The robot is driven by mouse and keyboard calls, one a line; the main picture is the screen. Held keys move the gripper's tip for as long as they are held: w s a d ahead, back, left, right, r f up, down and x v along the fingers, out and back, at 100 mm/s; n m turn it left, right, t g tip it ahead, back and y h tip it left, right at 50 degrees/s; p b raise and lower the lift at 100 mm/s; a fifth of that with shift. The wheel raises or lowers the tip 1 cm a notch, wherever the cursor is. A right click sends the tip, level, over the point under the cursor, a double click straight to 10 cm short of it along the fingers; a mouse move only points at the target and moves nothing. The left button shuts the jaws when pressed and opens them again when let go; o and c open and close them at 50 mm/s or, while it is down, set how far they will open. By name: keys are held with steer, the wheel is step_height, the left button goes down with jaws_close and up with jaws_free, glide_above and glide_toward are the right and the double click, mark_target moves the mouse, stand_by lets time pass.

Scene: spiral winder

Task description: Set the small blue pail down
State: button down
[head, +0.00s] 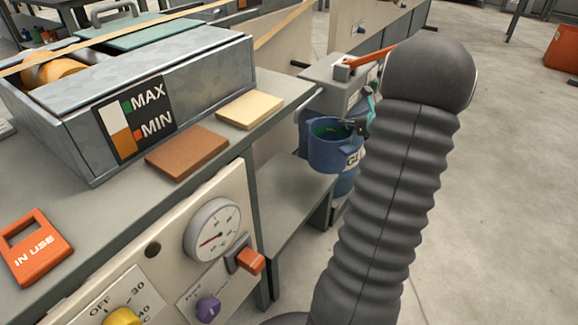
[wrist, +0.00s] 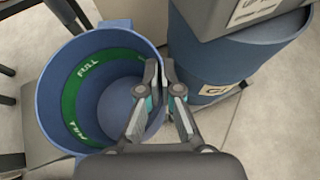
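The small blue pail (head: 333,158) shows in the head view beside the bench end, by the right edge of the lower grey shelf (head: 290,190). In the wrist view the pail (wrist: 52,100) fills the left side, upright and open at the top, with a green band marked FULL inside. My gripper (wrist: 161,72) has one finger inside the pail's rim and one outside, pinching its right wall. In the head view my gripper (head: 362,118) is at the pail's right rim, partly hidden by my arm. I cannot tell whether the pail's bottom touches anything.
A larger blue drum (wrist: 215,60) with a label stands close on the right of the pail in the wrist view, under a grey box (wrist: 245,15). The bench top (head: 105,200) is at left. Open floor (head: 510,180) lies at right.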

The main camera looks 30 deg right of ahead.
steer(key=w+a+f, duration=0.2)
steer(key=w, duration=0.1)
steer(key=w+a+f, duration=0.2)
steer(key=w, duration=0.1)
steer(key=w+a+f+b, duration=0.1)
steer(key=w+f, duration=0.1)
steer(key=w, duration=0.1)
steer(key=shift+w+a+f, duration=0.25)
steer(key=shift+a+f, duration=0.15)
steer(key=shift+f+b, duration=0.4)
steer(key=shift+f, duration=1.6)
steer(key=shift+f, duration=0.15)
steer(key=c, duration=1.3)
jaws_free()
steer(key=shift+w, duration=0.1)
glide_toward(317, 133)
steer(key=f, duration=0.2)
steer(key=w+f, duration=0.1)
steer(key=f, duration=0.2)
steer(key=shift+w+p, duration=0.1)
steer(key=shift+p, duration=0.2)
